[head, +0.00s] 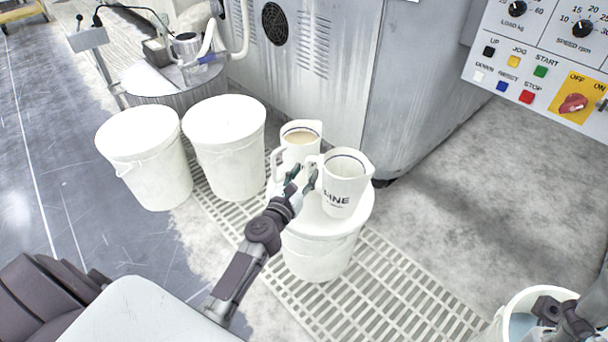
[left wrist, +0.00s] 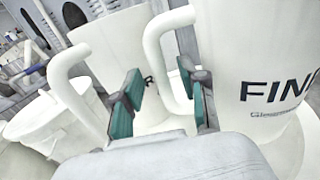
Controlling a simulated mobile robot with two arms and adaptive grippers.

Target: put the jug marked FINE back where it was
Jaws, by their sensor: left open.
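The white jug marked FINE (head: 343,188) stands upright on a lidded white bucket (head: 320,254) in the head view. It also shows in the left wrist view (left wrist: 255,55), its handle towards my left gripper. My left gripper (head: 300,184) is open beside it. In the left wrist view the FINE jug's handle appears between the spread teal finger pads (left wrist: 163,105); I cannot tell whether they touch it. A second white jug (head: 298,151) with tan contents stands just behind, its marking mostly hidden. My right gripper (head: 562,322) is at the lower right; its fingers are unclear.
A grey machine cabinet (head: 335,60) rises behind the jugs. A control panel (head: 540,60) is at upper right. An open bucket (head: 498,322) stands near my right gripper.

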